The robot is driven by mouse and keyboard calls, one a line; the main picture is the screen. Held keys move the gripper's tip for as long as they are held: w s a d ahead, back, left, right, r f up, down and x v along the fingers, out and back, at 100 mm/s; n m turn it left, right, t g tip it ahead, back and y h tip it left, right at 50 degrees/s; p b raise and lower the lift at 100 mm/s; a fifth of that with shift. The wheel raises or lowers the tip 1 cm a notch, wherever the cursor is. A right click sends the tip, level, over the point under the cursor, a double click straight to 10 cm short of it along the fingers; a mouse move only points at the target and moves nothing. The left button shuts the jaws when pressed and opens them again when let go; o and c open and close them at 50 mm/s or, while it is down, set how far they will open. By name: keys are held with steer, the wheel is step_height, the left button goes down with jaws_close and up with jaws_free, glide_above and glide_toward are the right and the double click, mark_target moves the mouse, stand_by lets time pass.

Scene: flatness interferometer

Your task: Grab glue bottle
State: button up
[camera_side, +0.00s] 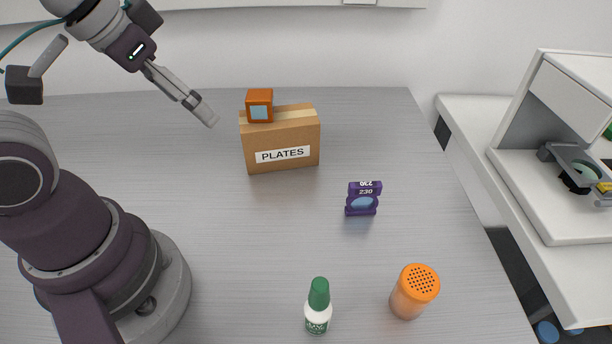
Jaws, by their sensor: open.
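A small white bottle with a green cap and a green label, likely the glue bottle (318,308), stands upright on the table near the front edge of the picture. My gripper (208,115) is high at the upper left, left of the cardboard box and well apart from the bottle. It points down to the right and is open, with nothing seen between its fingers. The fingers overlap from this side, so the gap between them is hard to see.
A cardboard box (282,140) labelled PLATES carries a small orange box (259,106). A purple item marked 230 (362,199) stands mid-table. An orange shaker with a perforated top (413,292) stands right of the bottle. A white instrument (555,115) is at right. The table's left-centre is clear.

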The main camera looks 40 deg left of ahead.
steer(key=shift+c, duration=1.2)
steer(key=shift+d, duration=0.1)
steer(key=n+g+h, duration=0.4)
steer(key=n+g, duration=0.2)
steer(key=n, duration=1.1)
glide_toward(317, 296)
step_height(317, 296, down, 3)
steer(key=a, duration=0.1)
steer(key=shift+n+h, duration=0.3)
steer(key=x, duration=1)
steer(key=shift+w+a, duration=0.1)
steer(key=shift+w, duration=0.3)
jaws_close()
